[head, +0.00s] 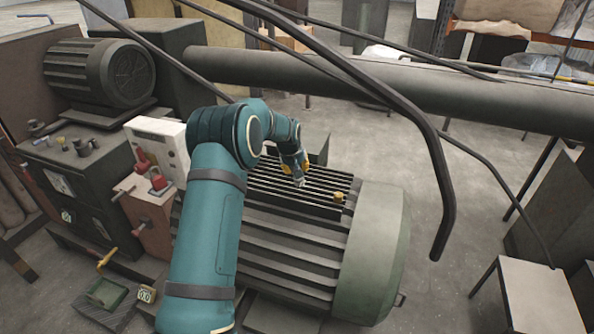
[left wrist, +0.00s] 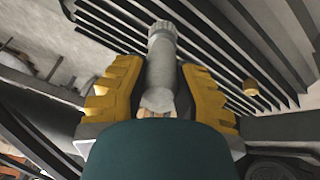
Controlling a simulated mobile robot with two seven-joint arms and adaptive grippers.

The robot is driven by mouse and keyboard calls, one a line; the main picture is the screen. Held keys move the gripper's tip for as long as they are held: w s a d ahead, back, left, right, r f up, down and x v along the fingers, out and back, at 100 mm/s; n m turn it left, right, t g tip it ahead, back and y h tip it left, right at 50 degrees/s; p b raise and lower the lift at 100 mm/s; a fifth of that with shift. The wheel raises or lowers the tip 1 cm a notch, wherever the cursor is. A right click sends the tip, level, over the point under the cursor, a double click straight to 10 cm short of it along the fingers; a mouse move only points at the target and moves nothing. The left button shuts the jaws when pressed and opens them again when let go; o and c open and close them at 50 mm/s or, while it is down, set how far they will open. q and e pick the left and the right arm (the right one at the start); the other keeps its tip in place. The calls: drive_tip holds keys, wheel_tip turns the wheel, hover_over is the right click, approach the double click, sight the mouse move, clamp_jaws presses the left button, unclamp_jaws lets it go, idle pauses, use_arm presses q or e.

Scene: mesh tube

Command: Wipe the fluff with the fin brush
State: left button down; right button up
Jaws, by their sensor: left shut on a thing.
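My left gripper (head: 295,166) is above the finned top of a large green-grey motor (head: 375,250). In the left wrist view its yellow fingers (left wrist: 160,92) are shut around a grey cylindrical brush (left wrist: 161,55), whose ridged end points away from me toward the dark fins. In the head view the brush tip (head: 300,183) is close over the fins; I cannot tell whether it touches them. A small yellow-tan lump (head: 338,196) sits on the fins to the right of the brush; it also shows in the left wrist view (left wrist: 250,87). I cannot make out whether it is the fluff.
A thick pipe (head: 450,95) crosses behind the motor, and dark bent rods (head: 425,120) hang in front of it on the right. A white box with red valves (head: 155,145) stands left of my arm. A smaller motor (head: 100,72) sits at the back left.

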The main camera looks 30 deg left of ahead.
use_arm(q)
drive_tip(key=shift+r+p, duration=0.4)
drive_tip(key=shift+r, duration=0.7)
drive_tip(key=shift+f, duration=0.1)
